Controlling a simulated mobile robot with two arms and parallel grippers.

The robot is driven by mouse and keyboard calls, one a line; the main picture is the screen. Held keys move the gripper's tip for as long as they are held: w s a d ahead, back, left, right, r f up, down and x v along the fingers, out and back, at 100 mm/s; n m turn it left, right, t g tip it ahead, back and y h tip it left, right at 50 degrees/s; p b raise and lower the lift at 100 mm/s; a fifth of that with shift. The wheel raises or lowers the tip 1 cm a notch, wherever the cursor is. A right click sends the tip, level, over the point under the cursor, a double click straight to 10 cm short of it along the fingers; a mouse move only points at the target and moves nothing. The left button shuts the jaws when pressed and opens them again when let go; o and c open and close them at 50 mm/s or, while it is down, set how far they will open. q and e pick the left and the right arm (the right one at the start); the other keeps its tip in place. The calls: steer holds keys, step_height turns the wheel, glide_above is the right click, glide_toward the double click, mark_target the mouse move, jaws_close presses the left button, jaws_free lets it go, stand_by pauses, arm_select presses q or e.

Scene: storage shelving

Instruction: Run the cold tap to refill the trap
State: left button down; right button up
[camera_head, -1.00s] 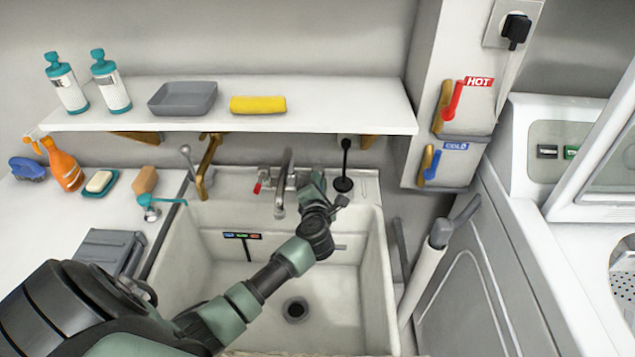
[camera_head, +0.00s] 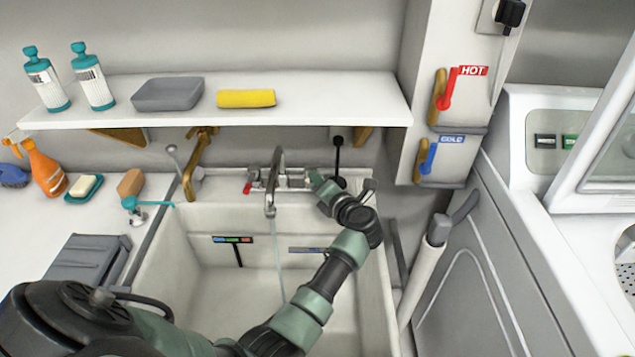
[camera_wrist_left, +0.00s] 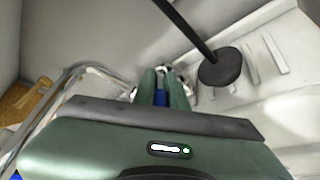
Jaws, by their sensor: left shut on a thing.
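The faucet (camera_head: 272,185) stands at the back of the white sink (camera_head: 180,265), its spout over the basin. A thin stream of water (camera_head: 278,255) falls from the spout. The red hot tap handle (camera_head: 248,187) is on the left of the faucet. My left gripper (camera_head: 314,178) is at the right side of the faucet, shut on the blue cold tap handle (camera_wrist_left: 161,97). In the left wrist view, blue shows between the fingers (camera_wrist_left: 161,84); in the head view, the gripper hides this handle. The drain is hidden behind my left arm. My right gripper is not in view.
A black plunger-like tool (camera_head: 338,160) stands just right of the gripper. A shelf (camera_head: 330,100) overhangs the back. Red HOT (camera_head: 447,90) and blue COLD (camera_head: 429,157) levers are on the wall box at right. Soap and bottles stand on the left counter.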

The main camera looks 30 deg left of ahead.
arm_select(q)
steer(key=c, duration=1.5)
jaws_free()
steer(key=shift+f, duration=0.1)
steer(key=shift+o, duration=0.2)
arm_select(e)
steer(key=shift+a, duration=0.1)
